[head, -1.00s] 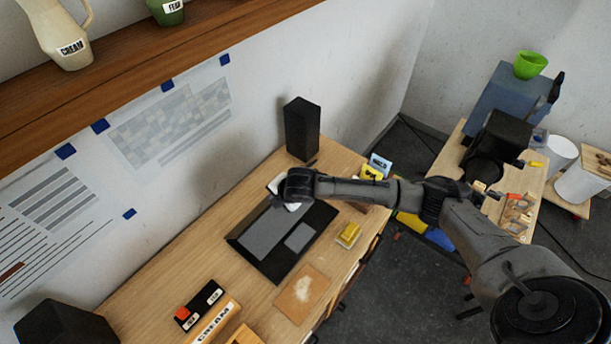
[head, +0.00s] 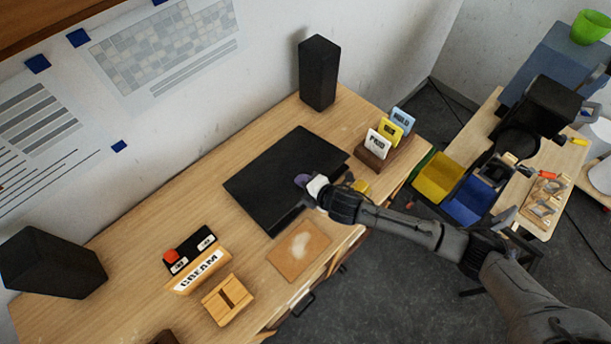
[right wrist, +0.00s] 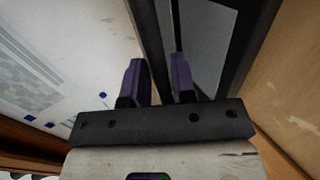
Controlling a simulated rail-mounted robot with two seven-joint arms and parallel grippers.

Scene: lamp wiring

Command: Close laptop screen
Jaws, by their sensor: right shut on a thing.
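The laptop (head: 280,170) lies on the wooden desk, and the dark back of its lid covers the keyboard in the head view. My right gripper (head: 304,181) is at the lid's front right edge. In the right wrist view, the purple fingers of the right gripper (right wrist: 158,82) stand on either side of the dark lid (right wrist: 153,35), shut on it. A grey panel inside the laptop (right wrist: 207,40) still shows there beside the lid, so the lid is tilted over the base with a gap. The exact angle is hard to tell. My left gripper is not in view.
Speakers stand at the back (head: 318,72) and left (head: 50,262). A card holder (head: 392,152) is right of the laptop, with a small yellow item (head: 360,186) near my gripper. A brown pad (head: 299,250) lies in front. A CREAM block (head: 198,272) and wooden box (head: 228,299) sit left.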

